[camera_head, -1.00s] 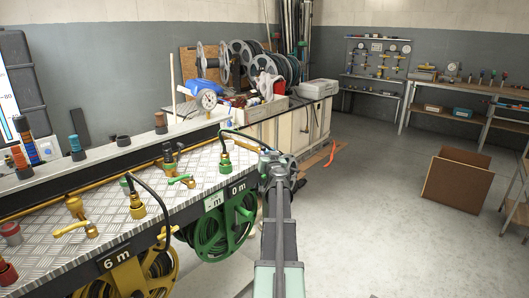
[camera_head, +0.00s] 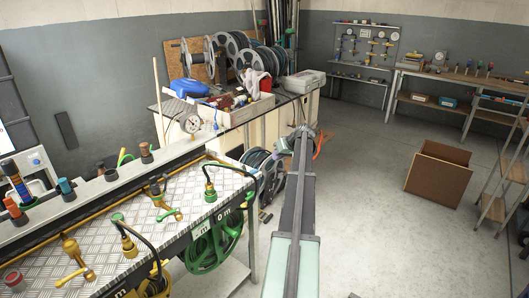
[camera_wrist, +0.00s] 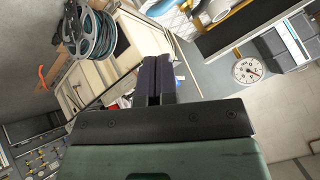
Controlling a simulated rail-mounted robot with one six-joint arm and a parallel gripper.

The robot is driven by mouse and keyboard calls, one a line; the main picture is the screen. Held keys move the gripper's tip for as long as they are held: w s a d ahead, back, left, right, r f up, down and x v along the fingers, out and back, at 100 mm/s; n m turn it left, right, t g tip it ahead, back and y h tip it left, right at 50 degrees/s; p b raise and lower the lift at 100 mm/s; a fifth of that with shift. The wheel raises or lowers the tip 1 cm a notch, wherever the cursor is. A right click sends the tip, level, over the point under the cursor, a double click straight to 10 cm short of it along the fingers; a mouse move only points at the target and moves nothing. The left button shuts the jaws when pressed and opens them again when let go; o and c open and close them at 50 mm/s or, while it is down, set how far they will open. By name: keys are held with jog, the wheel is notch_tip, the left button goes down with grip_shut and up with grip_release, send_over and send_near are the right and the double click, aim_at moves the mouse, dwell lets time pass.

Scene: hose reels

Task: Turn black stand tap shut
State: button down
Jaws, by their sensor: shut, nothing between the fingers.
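My gripper (camera_head: 304,133) is stretched out beyond the end of the bench, above the floor and near the cabinets. In the wrist view its dark fingers (camera_wrist: 157,80) are together with nothing between them. A tap with a dark upright body (camera_head: 155,188) and a green lever (camera_head: 168,215) stands on the chequer-plate bench top (camera_head: 135,245), left of my arm and apart from the gripper. A brass tap (camera_head: 73,252) stands nearer on the same bench. I cannot tell for sure which is the black stand tap. A dark hose reel (camera_head: 268,172) stands on the floor beyond the bench end.
A green reel (camera_head: 212,247) hangs under the bench front. A round gauge (camera_head: 191,123) stands behind the bench. A long cabinet (camera_head: 232,138) with a crate (camera_head: 245,108) and grey reels on top is behind. A brown box (camera_head: 437,174) lies on the open floor at right.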

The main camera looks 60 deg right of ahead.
aim_at(245, 170)
jog(key=w+a+f+b, duration=0.6)
jog(key=w+f+b, duration=0.1)
jog(key=w, duration=0.1)
jog(key=shift+w+f+m+y, duration=0.15)
jog(key=shift+w+m+y, duration=0.15)
